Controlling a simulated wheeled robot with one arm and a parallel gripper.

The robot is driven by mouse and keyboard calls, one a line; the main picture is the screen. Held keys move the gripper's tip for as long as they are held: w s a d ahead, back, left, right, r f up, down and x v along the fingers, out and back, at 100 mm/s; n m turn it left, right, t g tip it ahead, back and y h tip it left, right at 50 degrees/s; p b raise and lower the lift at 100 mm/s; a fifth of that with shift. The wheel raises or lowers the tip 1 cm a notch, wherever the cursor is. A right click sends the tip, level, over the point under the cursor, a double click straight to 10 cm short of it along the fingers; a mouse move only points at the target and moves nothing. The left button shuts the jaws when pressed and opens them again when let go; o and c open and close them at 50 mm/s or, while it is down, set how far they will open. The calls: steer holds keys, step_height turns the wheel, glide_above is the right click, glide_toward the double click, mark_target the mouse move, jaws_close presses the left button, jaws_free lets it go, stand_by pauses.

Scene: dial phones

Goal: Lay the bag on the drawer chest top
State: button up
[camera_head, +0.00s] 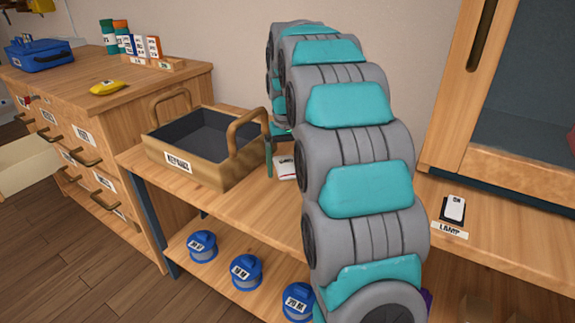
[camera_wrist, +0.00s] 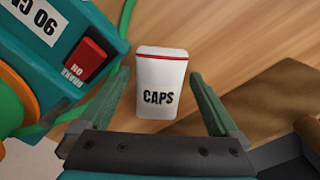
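A small white bag (camera_wrist: 160,80) with a red stripe and the word CAPS lies on the wooden bench, between my gripper's fingers (camera_wrist: 158,88) in the wrist view. The fingers are spread on either side, with a gap showing at each. In the head view a white piece of it (camera_head: 286,168) shows beside the wooden tray, partly hidden by my arm. The drawer chest (camera_head: 150,95) stands at the left, with a wide wooden top. My gripper is mostly hidden behind my arm in the head view.
On the chest top are a blue case (camera_head: 40,54), a yellow item (camera_head: 107,88) and several small containers at the back. A chest drawer (camera_head: 30,165) is pulled out. A handled tray (camera_head: 200,165) stands left of my arm. A teal device (camera_wrist: 50,60) with a red switch is close by.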

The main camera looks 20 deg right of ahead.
mark_target(287, 165)
steer(key=shift+r, duration=0.1)
step_height(287, 165, up, 12)
stand_by(0.8)
steer(key=shift+r, duration=0.1)
